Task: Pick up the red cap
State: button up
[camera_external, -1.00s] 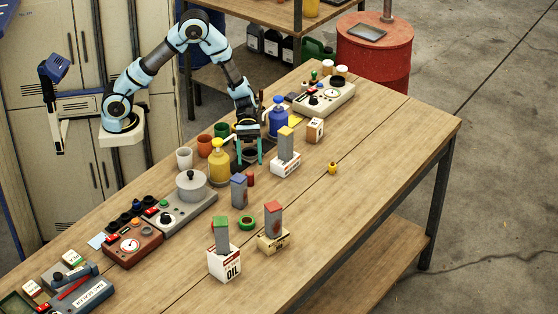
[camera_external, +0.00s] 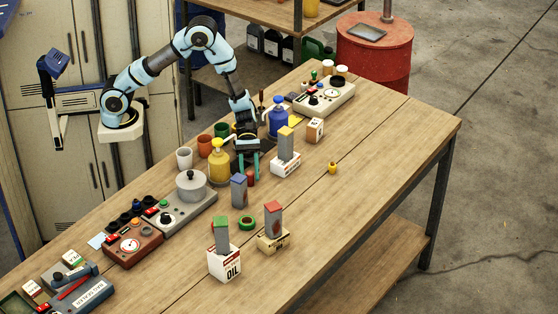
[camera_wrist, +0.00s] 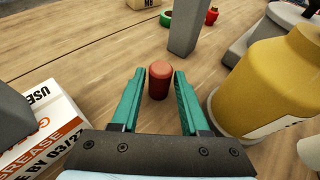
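The red cap (camera_wrist: 160,82) is a small dark-red cylinder standing upright on the wooden table. In the wrist view it is between the tips of my gripper's (camera_wrist: 160,73) two green fingers, with a gap on each side. My gripper is open and holds nothing. In the external view the cap (camera_external: 251,179) shows just below and beside my gripper (camera_external: 248,172), behind the blue-topped grey block (camera_external: 239,191). Whether the fingers reach down around it or are just short of it is hard to tell.
A yellow bottle (camera_wrist: 272,85) stands close to the right finger in the wrist view. A white grease box (camera_wrist: 40,130) is close on the left. The grey block (camera_wrist: 187,28) stands just beyond the cap. A green ring (camera_external: 247,222) lies farther off.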

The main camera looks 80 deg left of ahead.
grip_shut()
jog(key=shift+r, duration=0.15)
dwell(0.4)
